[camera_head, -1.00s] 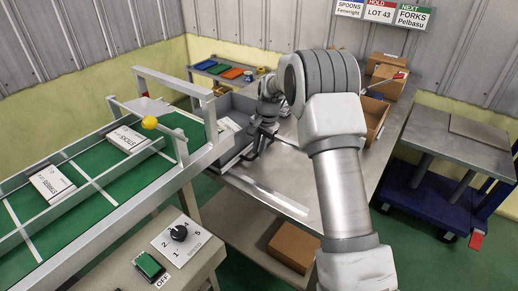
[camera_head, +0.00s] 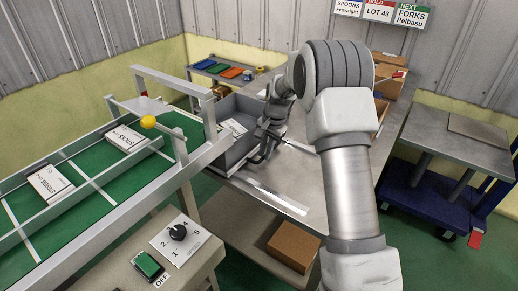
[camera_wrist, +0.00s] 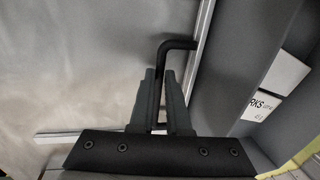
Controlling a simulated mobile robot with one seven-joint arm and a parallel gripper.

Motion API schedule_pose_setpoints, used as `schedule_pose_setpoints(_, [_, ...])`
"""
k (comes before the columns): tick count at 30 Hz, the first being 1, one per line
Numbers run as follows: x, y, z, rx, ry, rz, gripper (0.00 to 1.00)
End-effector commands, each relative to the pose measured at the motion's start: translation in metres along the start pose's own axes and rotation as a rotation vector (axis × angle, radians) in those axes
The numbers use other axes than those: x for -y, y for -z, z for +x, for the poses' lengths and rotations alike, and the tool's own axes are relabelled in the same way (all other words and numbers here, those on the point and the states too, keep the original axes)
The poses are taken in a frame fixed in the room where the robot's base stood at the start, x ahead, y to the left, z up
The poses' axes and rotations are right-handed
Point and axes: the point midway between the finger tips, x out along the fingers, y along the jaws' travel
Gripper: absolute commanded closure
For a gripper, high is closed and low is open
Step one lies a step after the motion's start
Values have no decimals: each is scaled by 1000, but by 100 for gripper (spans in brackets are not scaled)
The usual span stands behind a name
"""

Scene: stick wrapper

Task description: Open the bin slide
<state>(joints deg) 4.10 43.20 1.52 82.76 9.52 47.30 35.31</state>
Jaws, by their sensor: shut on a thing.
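The grey bin (camera_head: 246,106) sits on the metal table at the outlet end of the conveyor. A white labelled packet (camera_head: 233,128) lies in it. My gripper (camera_head: 260,157) is low beside the bin's right side. In the wrist view, my gripper (camera_wrist: 160,78) is shut around one leg of a bent black handle (camera_wrist: 178,44). The handle's other end meets a pale metal edge beside the bin's grey wall (camera_wrist: 262,50). Part of the packet (camera_wrist: 262,112), lettered "RKS", shows beyond that wall. In the head view the handle is mostly hidden by my gripper.
The conveyor (camera_head: 95,180) with two white packets and a yellow knob (camera_head: 148,122) is at the left. A control stand (camera_head: 170,250) is in front. The metal table (camera_head: 300,180) has bare room to the right. A blue cart (camera_head: 430,190) stands farther right.

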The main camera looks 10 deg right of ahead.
Motion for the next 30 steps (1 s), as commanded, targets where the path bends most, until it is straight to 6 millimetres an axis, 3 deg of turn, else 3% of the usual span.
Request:
schedule_pose_setpoints(18, [-162,-1,-31,-1,-1,8,100])
schedule_pose_setpoints(24, [-201,-2,-38,-1,-1,6,100])
schedule_pose_setpoints(30, [-226,-2,-43,-1,-1,4,100])
